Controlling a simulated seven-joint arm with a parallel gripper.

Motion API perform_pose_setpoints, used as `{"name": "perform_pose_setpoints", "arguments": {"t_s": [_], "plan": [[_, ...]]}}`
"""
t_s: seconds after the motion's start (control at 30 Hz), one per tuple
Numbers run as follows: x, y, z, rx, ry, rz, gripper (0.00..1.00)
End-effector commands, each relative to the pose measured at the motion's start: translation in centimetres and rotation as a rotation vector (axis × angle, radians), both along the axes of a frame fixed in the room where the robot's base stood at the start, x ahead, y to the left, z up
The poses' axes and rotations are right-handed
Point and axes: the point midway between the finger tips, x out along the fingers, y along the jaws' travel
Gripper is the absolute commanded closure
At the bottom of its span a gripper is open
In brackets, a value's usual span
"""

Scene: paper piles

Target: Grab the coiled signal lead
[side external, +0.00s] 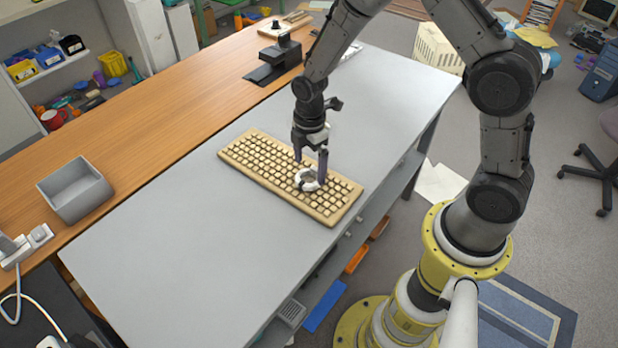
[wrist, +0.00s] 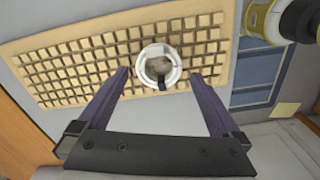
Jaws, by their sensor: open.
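The coiled signal lead appears as a white ring (side external: 308,180) lying on the beige keyboard (side external: 250,158). In the wrist view the white ring (wrist: 157,52) has a grey-brown middle and a small dark piece at its near edge. My gripper (side external: 311,167) is open, with its fingers just above the keyboard at the ring. In the wrist view the fingers (wrist: 160,78) stand on the left and right of the ring, with gaps on both sides. I cannot tell whether the fingertips are down at the ring's height.
The keyboard lies on a grey table (side external: 170,235) with clear room at its front left. A grey open bin (side external: 75,190) and a dark stand (side external: 275,62) are on the wooden bench behind. A power strip (side external: 25,243) lies at the far left.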

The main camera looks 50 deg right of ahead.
Motion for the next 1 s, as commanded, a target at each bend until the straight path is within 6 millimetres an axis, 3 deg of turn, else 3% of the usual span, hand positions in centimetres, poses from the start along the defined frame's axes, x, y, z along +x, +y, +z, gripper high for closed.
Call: {"name": "perform_pose_setpoints", "arguments": {"t_s": [0.2, 0.5, 0.9, 0.93, 1.0], "plan": [[0.1, 0.0, -2.8, 0.0, 0.002, 0.0, 0.0], [0.1, 0.0, -3.2, 0.0, 0.0, 0.0, 0.0], [0.1, 0.0, -3.2, 0.0, -0.001, 0.0, 0.72], [0.1, 0.0, -3.2, 0.0, -0.001, 0.0, 0.77], [0.2, 0.0, -3.1, 0.0, -0.001, 0.0, 0.77]]}}
